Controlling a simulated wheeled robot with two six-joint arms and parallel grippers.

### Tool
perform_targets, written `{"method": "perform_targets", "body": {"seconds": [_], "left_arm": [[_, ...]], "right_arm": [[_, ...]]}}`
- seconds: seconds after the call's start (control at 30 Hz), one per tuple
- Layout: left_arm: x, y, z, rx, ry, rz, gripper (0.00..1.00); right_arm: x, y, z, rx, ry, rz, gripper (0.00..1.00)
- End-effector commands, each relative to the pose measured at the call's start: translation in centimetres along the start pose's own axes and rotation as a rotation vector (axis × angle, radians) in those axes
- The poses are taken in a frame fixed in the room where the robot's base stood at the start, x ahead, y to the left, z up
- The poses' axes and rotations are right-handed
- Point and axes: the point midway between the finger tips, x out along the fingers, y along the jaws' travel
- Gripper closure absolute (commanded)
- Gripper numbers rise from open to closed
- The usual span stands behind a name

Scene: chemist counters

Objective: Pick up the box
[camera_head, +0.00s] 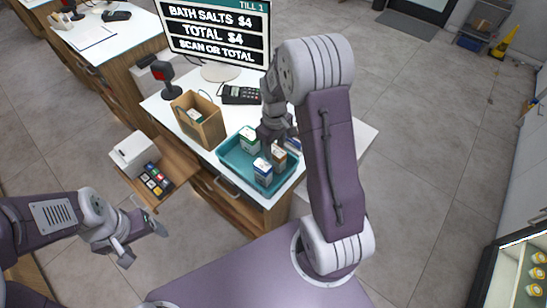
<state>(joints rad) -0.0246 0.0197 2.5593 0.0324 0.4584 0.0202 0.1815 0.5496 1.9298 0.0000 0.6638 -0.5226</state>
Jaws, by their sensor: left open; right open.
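Several small boxes stand in a teal tray (228,160) on the white counter. They are a green-and-white box (249,141), a blue-and-white box (263,172), a brown-and-white box (279,160) and a partly hidden bluish one (294,144). The task does not say which box is meant. My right gripper (274,142) points down over the tray, open, among the tops of the boxes, close to the brown-and-white one. I cannot tell whether it touches any. My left gripper (157,222) is open and empty, low at the left, away from the counter.
A brown paper bag (207,134) with a white item inside stands left of the tray. A red-and-black scanner (164,75), a card terminal (240,95) and a till screen (215,30) reading "BATH SALTS $4" stand behind. An open drawer (158,180) juts out at the left.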

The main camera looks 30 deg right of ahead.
Motion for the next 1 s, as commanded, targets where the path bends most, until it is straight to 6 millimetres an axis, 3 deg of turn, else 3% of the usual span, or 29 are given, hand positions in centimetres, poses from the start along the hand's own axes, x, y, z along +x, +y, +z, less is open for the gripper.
{"method": "perform_targets", "body": {"seconds": [0.17,0.3,0.43,0.67,0.83,1.0], "left_arm": [[-0.4,0.0,0.0,0.000,0.000,0.000,0.22],[-1.7,0.0,-0.1,0.000,0.000,0.000,0.22],[-1.8,0.0,-0.2,0.000,0.000,0.000,0.22],[-1.8,0.0,-0.2,0.000,0.000,0.000,0.22],[-1.7,0.0,-0.1,0.000,0.000,0.000,0.22],[-1.8,0.0,-0.1,0.000,0.000,0.000,0.22]], "right_arm": [[0.7,0.0,0.1,0.001,-0.002,-0.001,0.56],[3.1,0.1,0.1,0.001,-0.006,-0.003,0.56],[5.1,0.1,0.0,0.001,-0.002,-0.001,0.56],[5.5,0.2,-0.1,0.001,0.001,0.001,0.56],[5.5,0.2,-0.1,0.001,0.002,0.001,0.98],[5.5,0.2,-0.1,0.001,0.002,0.001,1.00]]}}
